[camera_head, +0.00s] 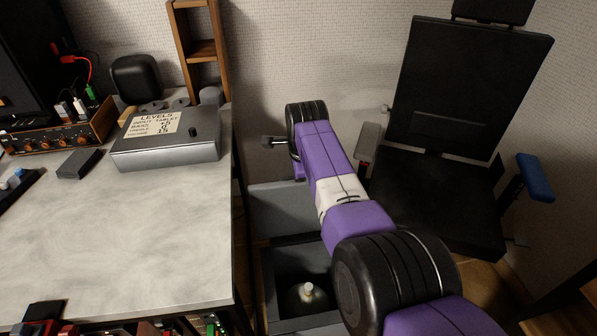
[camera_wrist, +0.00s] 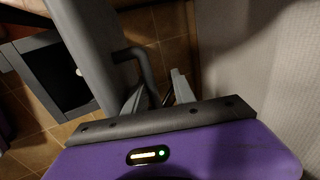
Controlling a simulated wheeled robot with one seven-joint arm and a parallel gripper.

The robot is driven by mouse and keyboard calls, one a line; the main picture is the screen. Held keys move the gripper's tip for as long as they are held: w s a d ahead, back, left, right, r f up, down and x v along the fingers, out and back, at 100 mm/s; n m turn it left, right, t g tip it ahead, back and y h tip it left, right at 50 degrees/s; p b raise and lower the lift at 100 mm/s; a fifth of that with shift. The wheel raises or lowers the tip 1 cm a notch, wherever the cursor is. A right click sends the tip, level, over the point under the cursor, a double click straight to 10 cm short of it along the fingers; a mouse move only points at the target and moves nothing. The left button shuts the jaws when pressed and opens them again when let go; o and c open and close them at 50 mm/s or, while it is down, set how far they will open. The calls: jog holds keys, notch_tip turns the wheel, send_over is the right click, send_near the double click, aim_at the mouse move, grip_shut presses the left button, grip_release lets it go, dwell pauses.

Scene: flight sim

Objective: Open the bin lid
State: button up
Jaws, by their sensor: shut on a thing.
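The bin (camera_head: 266,290) stands on the floor right of the desk, its dark inside open to view. Its grey lid (camera_head: 275,208) is raised and stands up at the back of the opening, partly hidden by my arm. In the wrist view the lid (camera_wrist: 88,45) shows nearly edge-on, with a dark curved handle (camera_wrist: 142,62) on its side. My gripper (camera_wrist: 158,92) is shut on this handle; the exact contact is partly hidden. In the head view my arm hides the fingers.
A white-capped bottle (camera_head: 308,292) stands inside the bin. The desk (camera_head: 120,235) carries a grey metal box (camera_head: 165,138) and electronics. A black chair (camera_head: 440,195) stands to the right, close to my arm. The wall (camera_head: 330,50) is behind.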

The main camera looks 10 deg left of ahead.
notch_tip(320, 180, up, 9)
jog(key=p, duration=0.5)
jog(key=shift+w+a+f, duration=0.15)
jog(key=shift+w+f, duration=0.05)
jog(key=shift+w, duration=0.15)
dwell(0.3)
jog(key=p+v, duration=0.2)
jog(key=v, duration=0.5)
jog(key=shift+s+r+p, duration=0.25)
jog(key=shift+r+p, duration=0.05)
